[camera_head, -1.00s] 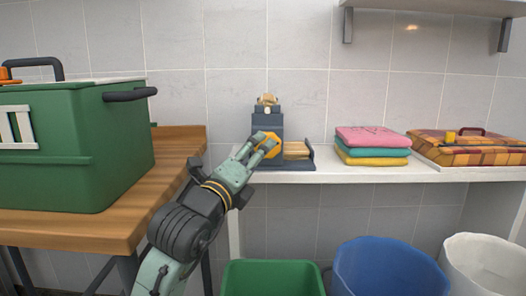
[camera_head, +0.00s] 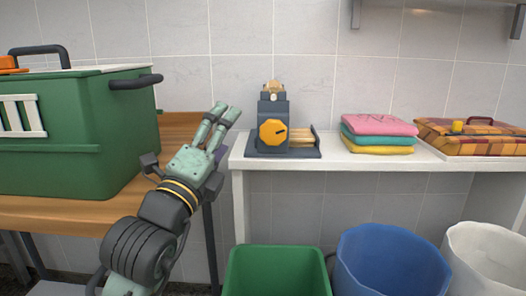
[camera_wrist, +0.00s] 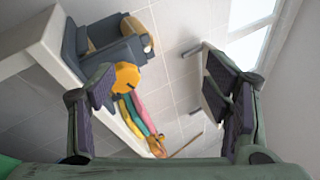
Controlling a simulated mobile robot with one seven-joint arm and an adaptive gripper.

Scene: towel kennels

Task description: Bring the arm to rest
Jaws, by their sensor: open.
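My gripper (camera_head: 226,112) is open and empty in the head view. It points up and away, over the gap between the wooden table and the white shelf, left of the grey device. In the wrist view my gripper (camera_wrist: 165,115) shows its two dark-padded fingers wide apart with nothing between them. The grey device (camera_head: 267,108) with its orange knob (camera_head: 272,132) stands on the white shelf, apart from my fingers. The device (camera_wrist: 110,50) and its knob (camera_wrist: 126,75) also show in the wrist view, beyond the left finger.
A green kennel (camera_head: 85,130) stands on the wooden table (camera_head: 180,130) at left. Folded towels (camera_head: 375,135) and a plaid case (camera_head: 475,138) lie on the white shelf (camera_head: 340,160). Green (camera_head: 275,275), blue (camera_head: 385,265) and white (camera_head: 485,260) bins stand below. A wall shelf (camera_head: 440,3) hangs above.

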